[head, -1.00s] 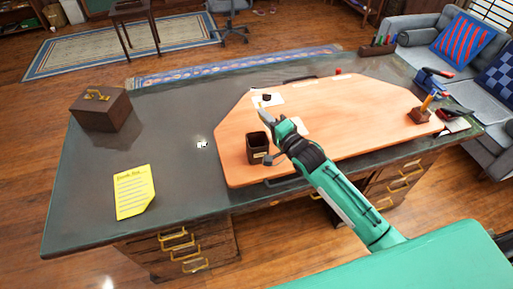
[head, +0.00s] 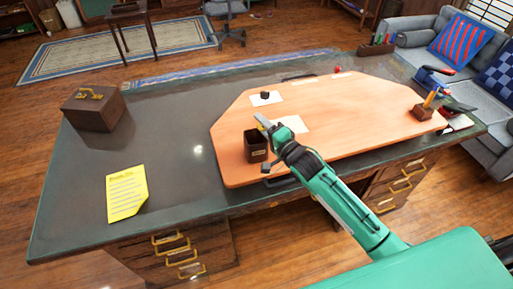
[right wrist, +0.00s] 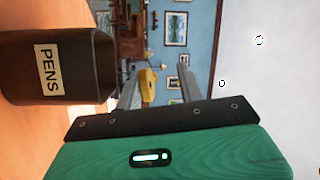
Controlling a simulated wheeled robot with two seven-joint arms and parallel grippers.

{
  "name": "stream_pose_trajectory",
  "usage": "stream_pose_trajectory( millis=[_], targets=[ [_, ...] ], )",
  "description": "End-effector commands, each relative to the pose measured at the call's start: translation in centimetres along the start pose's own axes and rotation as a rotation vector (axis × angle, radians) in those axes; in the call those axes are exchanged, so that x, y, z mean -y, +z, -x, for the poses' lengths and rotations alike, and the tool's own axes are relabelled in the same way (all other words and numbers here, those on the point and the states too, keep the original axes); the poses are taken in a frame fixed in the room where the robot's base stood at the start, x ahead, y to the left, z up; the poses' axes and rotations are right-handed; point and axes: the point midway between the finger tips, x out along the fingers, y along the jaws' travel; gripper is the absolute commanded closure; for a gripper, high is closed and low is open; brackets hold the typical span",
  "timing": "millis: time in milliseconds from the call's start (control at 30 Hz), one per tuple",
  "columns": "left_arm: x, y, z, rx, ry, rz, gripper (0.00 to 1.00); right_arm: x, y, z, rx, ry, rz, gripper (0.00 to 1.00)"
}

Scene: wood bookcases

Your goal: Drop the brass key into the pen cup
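The pen cup (head: 256,147) is a dark square cup standing upright near the front left of the orange desk pad. In the right wrist view the cup (right wrist: 50,75) lies sideways in the picture, with a PENS label. My right gripper (head: 262,121) is above and just behind the cup's rim. In the wrist view its two fingers (right wrist: 163,85) are apart with a wide gap. The brass key (right wrist: 148,86) shows between them, against the left finger in the picture and clear of the right one. The key is outside the cup. My left gripper is out of view.
The orange pad (head: 350,110) lies on a dark desk (head: 160,150). A brown box (head: 94,108) stands at the left, a yellow note (head: 126,192) at the front left. A small pen holder (head: 423,112) stands at the right. The pad's middle is mostly clear.

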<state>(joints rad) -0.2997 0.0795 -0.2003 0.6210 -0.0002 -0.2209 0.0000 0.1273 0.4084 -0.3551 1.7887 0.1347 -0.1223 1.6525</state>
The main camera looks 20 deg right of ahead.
Motion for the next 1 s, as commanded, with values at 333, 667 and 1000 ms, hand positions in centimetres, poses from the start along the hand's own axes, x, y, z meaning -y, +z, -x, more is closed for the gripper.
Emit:
stream_pose_trajectory(
  millis=[333, 667, 1000],
  targets=[
    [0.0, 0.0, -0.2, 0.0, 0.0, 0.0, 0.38, -0.2, 0.0, 0.5, 0.0, 0.001, -0.001, 0.62],
    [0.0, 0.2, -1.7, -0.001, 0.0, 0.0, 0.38, -0.3, 0.1, 5.7, 0.001, 0.001, -0.001, 0.62],
    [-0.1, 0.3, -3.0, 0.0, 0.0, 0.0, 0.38, -0.3, 0.1, 11.3, 0.001, 0.002, 0.0, 0.62]
  ],
)
